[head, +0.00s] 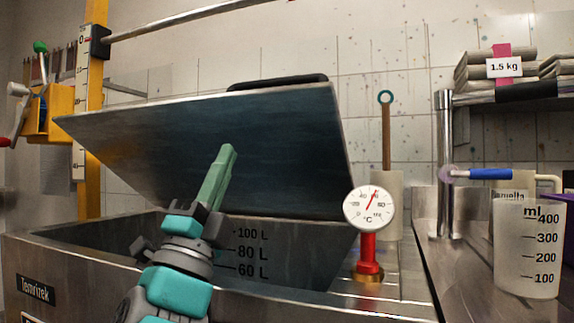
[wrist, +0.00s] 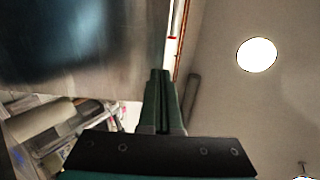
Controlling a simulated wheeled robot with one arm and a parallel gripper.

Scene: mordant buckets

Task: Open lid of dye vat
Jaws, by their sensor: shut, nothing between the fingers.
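The dye vat (head: 330,296) is a steel tank with 100 L, 80 L and 60 L marks on its inner wall. Its lid (head: 270,130) is a dark metal sheet, tilted up and partly open, with a black handle (head: 278,82) on its top edge. My gripper (head: 228,150) is shut and empty, pointing up in front of the lid's underside. I cannot tell if the fingertips touch it. In the wrist view, the closed fingers (wrist: 160,75) show beside a metal sheet (wrist: 80,50), which looks like the lid.
A dial thermometer (head: 369,208) on a red stem stands at the vat's right rim. A measuring beaker (head: 527,250) and a metal post with a blue-handled tap (head: 490,174) are to the right. A yellow post (head: 91,150) with a scale rises at left.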

